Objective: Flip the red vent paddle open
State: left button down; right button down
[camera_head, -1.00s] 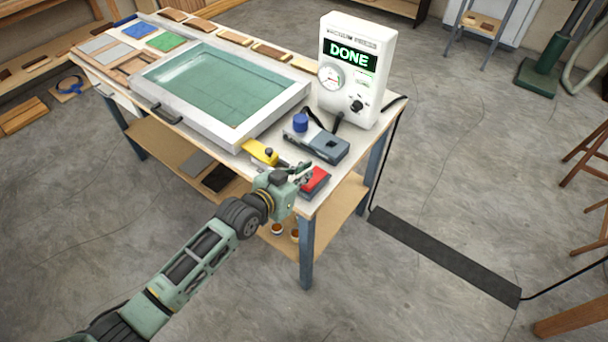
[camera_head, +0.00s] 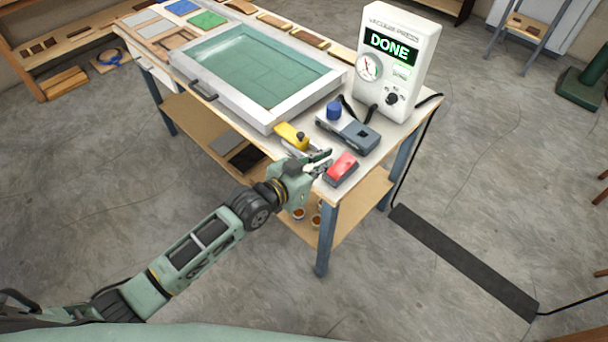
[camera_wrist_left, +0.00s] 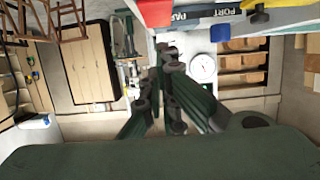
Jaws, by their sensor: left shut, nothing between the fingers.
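The red vent paddle (camera_head: 342,165) sits on a small dark block at the near right corner of the bench. Its top slopes in the head view; I cannot tell whether it is open or closed. My left gripper (camera_head: 321,160) is shut and empty, just left of the paddle, with its tips close to it. I cannot tell whether they touch. In the left wrist view, a red part (camera_wrist_left: 157,12) shows at the top edge, above the shut fingers (camera_wrist_left: 166,52). My right gripper is not in view.
A white vacuum press unit (camera_head: 397,60) reading DONE stands behind. A grey-blue port block (camera_head: 350,133) with a blue knob (camera_head: 333,110) and a yellow clamp-like part (camera_head: 291,134) are near the gripper. The framed green press bed (camera_head: 260,75) fills the bench middle. Open floor lies in front.

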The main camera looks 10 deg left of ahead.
pick_arm(q)
jog(key=s+a+b, duration=0.1)
jog(key=s+a, duration=0.3)
jog(key=s, duration=0.1)
jog(key=shift+s+r, duration=0.25)
jog(key=shift+r, duration=0.1)
